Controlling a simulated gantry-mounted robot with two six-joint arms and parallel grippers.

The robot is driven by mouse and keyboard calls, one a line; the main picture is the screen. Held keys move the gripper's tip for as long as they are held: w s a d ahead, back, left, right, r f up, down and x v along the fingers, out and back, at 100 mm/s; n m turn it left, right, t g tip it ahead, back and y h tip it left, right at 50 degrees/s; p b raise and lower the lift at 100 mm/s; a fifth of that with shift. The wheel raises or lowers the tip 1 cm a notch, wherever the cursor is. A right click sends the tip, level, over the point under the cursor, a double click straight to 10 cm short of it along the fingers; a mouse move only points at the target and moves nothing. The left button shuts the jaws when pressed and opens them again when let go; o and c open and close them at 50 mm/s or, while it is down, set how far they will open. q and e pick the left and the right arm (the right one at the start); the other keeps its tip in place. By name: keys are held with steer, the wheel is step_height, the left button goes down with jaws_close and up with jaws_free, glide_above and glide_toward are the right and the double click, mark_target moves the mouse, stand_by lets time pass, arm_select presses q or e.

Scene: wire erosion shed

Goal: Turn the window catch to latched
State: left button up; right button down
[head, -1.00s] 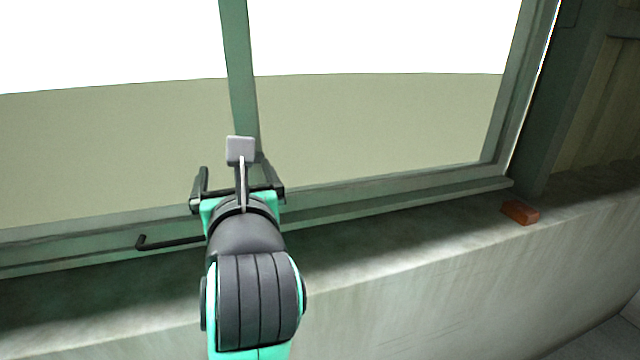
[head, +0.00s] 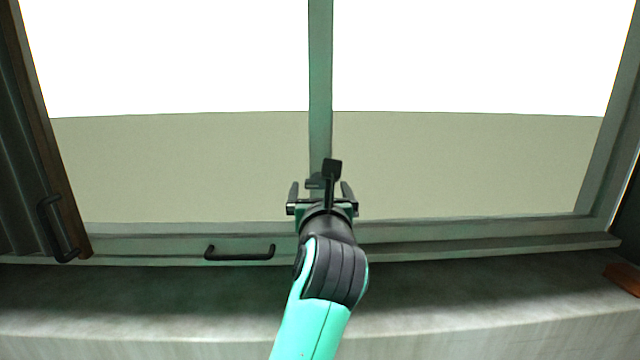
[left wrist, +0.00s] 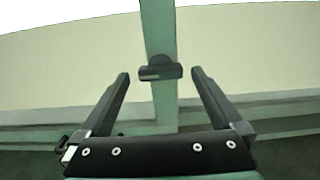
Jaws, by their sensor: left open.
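The window catch (left wrist: 160,72) is a small dark piece with a lighter edge on the green upright bar of the window. It lies crosswise on the bar in the left wrist view. In the head view the catch (head: 314,183) shows small and partly hidden behind my gripper. My left gripper (head: 320,190) is open in front of the bar. In the left wrist view its two fingers (left wrist: 160,75) stand either side of the catch, with clear gaps and nothing held. I cannot tell the remaining depth between fingers and catch. My right gripper is not in view.
A black bar handle (head: 240,253) is on the lower window frame, left of my arm. Another dark handle (head: 50,228) is at far left. A reddish-brown block (head: 622,277) lies on the sill (head: 480,295) at right. The sill is otherwise mostly clear.

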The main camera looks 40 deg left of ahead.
arm_select(q)
steer(key=shift+x, duration=1.1)
steer(key=c, duration=1.3)
steer(key=shift+r+m+p, duration=0.2)
steer(key=shift+m+p, duration=0.1)
steer(key=shift+p, duration=0.5)
steer(key=m+p, duration=0.9)
steer(key=p, duration=1.1)
steer(key=shift+d+r+m, duration=0.1)
steer(key=shift+r+m, duration=0.05)
steer(key=shift+m, duration=0.25)
steer(key=shift+m+p, duration=0.5)
steer(key=shift+p, duration=0.05)
steer(key=shift+f+m+p, duration=0.3)
steer(key=shift+m+p, duration=0.1)
steer(key=shift+m, duration=0.5)
steer(key=m, duration=0.4)
steer(key=shift+f+m, duration=0.15)
steer(key=shift+m, duration=0.25)
